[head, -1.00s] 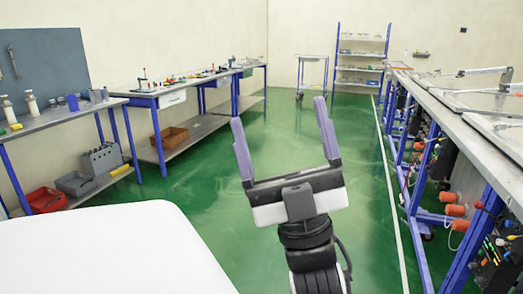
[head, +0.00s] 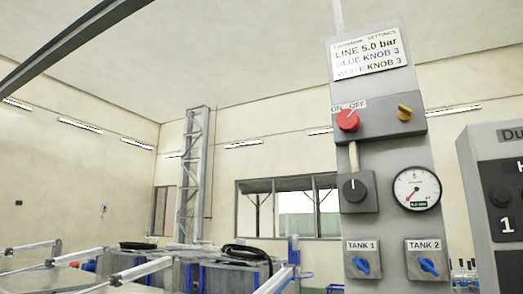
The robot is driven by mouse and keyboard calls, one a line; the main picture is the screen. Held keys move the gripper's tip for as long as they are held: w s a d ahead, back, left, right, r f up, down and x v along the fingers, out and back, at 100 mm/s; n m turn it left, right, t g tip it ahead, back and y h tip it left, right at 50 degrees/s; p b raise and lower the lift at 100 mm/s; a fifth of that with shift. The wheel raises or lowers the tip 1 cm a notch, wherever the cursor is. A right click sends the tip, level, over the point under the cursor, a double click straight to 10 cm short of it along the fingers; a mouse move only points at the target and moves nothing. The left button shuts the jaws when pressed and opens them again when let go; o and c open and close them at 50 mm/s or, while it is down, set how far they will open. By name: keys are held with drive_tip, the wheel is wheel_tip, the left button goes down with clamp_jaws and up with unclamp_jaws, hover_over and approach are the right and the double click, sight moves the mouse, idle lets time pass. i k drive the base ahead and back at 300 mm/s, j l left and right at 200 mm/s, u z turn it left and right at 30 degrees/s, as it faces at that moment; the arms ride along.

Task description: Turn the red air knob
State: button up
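The red air knob (head: 347,120) sits on a dark grey box (head: 380,129) on a grey upright panel, right of centre in the head view. An ON/OFF label (head: 348,106) is just above it. The knob has a small light mark near its top; I cannot tell for sure which word it points to. My gripper is not in view now, so its place relative to the knob does not show.
A grey cabinet (head: 497,200) stands close at right. Lid arms (head: 150,268) and grey tanks are lower left.

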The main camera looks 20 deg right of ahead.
sight(348, 120)
drive_tip(key=z, duration=1)
